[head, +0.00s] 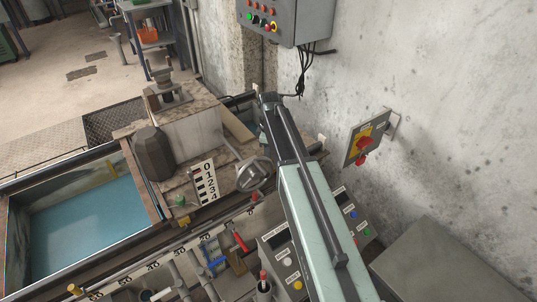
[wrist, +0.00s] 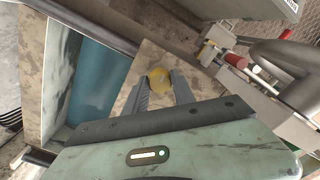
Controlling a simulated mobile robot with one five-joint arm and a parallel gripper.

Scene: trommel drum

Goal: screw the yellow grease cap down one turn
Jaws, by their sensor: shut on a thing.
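The yellow grease cap (wrist: 159,77) is round and shows in the wrist view between the two grey fingertips of my gripper (wrist: 160,82). The fingers are shut on it, one at each side. A brownish plate lies around and beneath the cap. The cap's thread and how far it is seated are hidden. In the head view my pale green arm reaches up from the lower right, and I cannot make out the fingertips or the held cap there.
A blue water tank (head: 85,215) lies at the left. A grey handwheel (head: 253,175) and a white number scale (head: 205,182) stand left of my arm. A red-and-yellow switch (head: 363,143) is on the wall at right. Pipes and coloured valves crowd the bottom.

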